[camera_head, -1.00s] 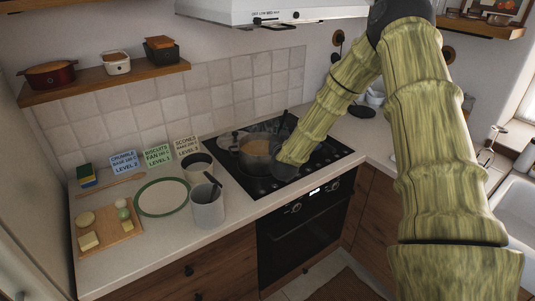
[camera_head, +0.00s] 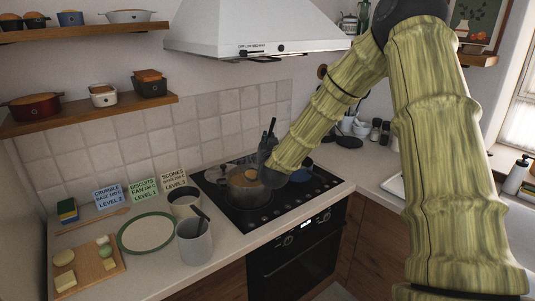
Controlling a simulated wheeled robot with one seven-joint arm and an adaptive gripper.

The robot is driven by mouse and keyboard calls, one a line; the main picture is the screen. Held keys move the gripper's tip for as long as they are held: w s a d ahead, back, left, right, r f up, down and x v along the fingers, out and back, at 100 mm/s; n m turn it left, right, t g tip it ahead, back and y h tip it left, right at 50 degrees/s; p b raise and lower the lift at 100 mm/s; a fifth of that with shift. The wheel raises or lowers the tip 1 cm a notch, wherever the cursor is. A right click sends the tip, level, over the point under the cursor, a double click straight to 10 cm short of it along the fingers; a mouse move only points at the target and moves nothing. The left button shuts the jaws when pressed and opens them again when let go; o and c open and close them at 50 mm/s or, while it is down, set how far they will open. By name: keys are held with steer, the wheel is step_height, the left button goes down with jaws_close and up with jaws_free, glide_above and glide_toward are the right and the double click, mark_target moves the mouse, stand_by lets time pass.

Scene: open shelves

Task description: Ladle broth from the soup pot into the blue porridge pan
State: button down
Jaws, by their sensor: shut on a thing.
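The soup pot (camera_head: 246,196), a see-through or shiny pot with orange-brown broth, stands on the left of the black hob. The blue porridge pan (camera_head: 303,174) is on the hob to its right, partly hidden behind my arm. My gripper (camera_head: 266,146) is a small dark shape beyond the end of my arm, behind and above the soup pot. It is shut on what looks like the dark handle of the ladle (camera_head: 272,125), which sticks up. The ladle's bowl cannot be made out clearly; it may be at the pot.
A grey utensil crock (camera_head: 195,243), a dark-filled cup (camera_head: 184,203) and a green-rimmed plate (camera_head: 146,233) stand left of the hob. A cutting board (camera_head: 88,268) with food lies at the far left. The range hood (camera_head: 258,32) hangs above. Jars and bowls stand back right.

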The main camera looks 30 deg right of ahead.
steer(key=shift+w+r, duration=0.1)
steer(key=shift+r, duration=0.75)
steer(key=w+a+f+n+g+y+p, duration=0.1)
steer(key=w+f+g, duration=0.1)
steer(key=w+f, duration=0.4)
steer(key=shift+w+n+p, duration=0.3)
steer(key=shift+w+p, duration=0.1)
steer(key=shift+r, duration=0.15)
stand_by(0.5)
step_height(320, 180, up, 10)
steer(key=p, duration=0.5)
steer(key=shift+r, duration=0.25)
stand_by(0.4)
stand_by(0.5)
